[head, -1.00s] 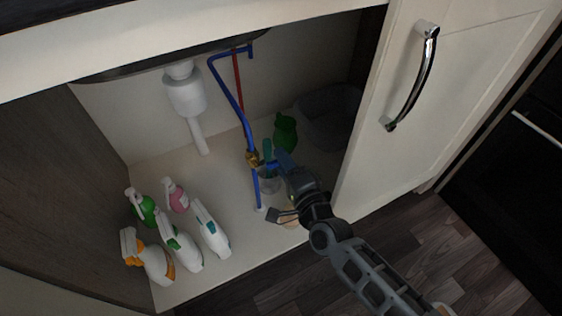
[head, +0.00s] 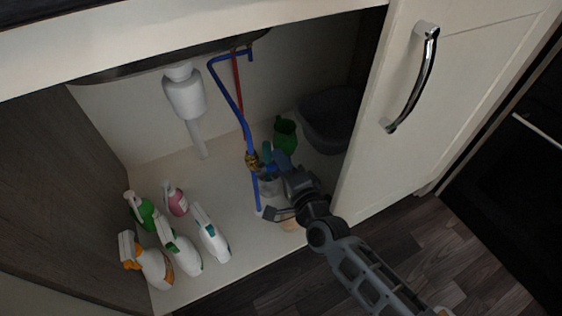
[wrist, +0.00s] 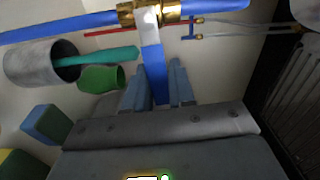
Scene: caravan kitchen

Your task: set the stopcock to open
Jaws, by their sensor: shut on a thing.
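The stopcock (head: 252,160) is a brass valve on a blue pipe inside the open cupboard. It also shows at the top of the wrist view (wrist: 172,11). Its lever (wrist: 154,72), pale near the valve and blue at the end, stands out crosswise to the pipe. My gripper (wrist: 157,84) has its two blue fingers on either side of the lever's blue end, shut on it. In the head view my gripper (head: 277,164) is just right of the stopcock, and it hides most of the lever.
Several spray bottles (head: 184,252) stand at the cupboard's left front. A green jug (head: 285,135) and a dark grey basin (head: 329,121) are behind my gripper. A grey pot (wrist: 40,64) holds a teal-handled thing. The cupboard door (head: 385,150) is close on the right.

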